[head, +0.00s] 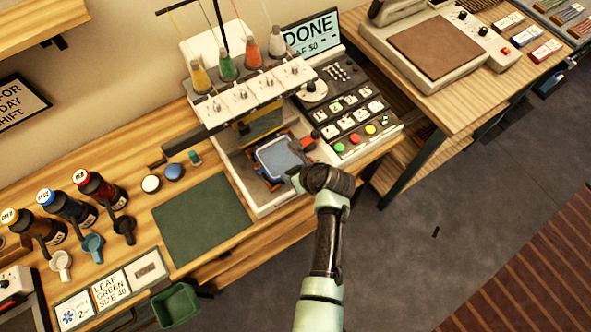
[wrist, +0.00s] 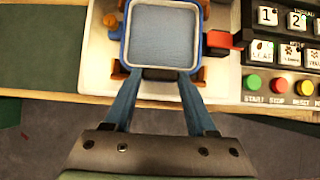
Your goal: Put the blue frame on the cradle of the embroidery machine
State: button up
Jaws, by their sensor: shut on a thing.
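The blue frame (head: 277,159) holds pale blue cloth and is at the embroidery machine's (head: 248,100) front bed, below the needle heads. In the wrist view the frame (wrist: 163,68) is at the top middle, its far edge cut off. My gripper (wrist: 160,76) is shut on the near side of the frame, with one finger on each side of the middle. In the head view my gripper (head: 296,172) is largely hidden by my own wrist. The cradle (wrist: 121,70) shows as brown pieces at the frame's near corners. I cannot tell whether the frame rests on it or hovers.
A control panel (head: 352,115) with several coloured buttons is right of the bed. The screen (head: 311,32) reads DONE. A red part (wrist: 222,40) is close to the frame's right side. A green mat (head: 203,220) lies clear to the left, near several bottles (head: 97,187).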

jog(key=shift+f, duration=0.35)
jog(key=o, duration=1.4)
jog(key=shift+c, duration=0.2)
jog(key=shift+r, duration=0.1)
notch_tip(320, 180, up, 4)
jog(key=p, duration=0.4)
jog(key=shift+r, duration=0.2)
jog(key=shift+p, duration=0.3)
jog(key=s+d+r+p, duration=0.3)
jog(key=s+p, duration=0.2)
jog(key=p, duration=0.1)
jog(key=shift+d, duration=0.3)
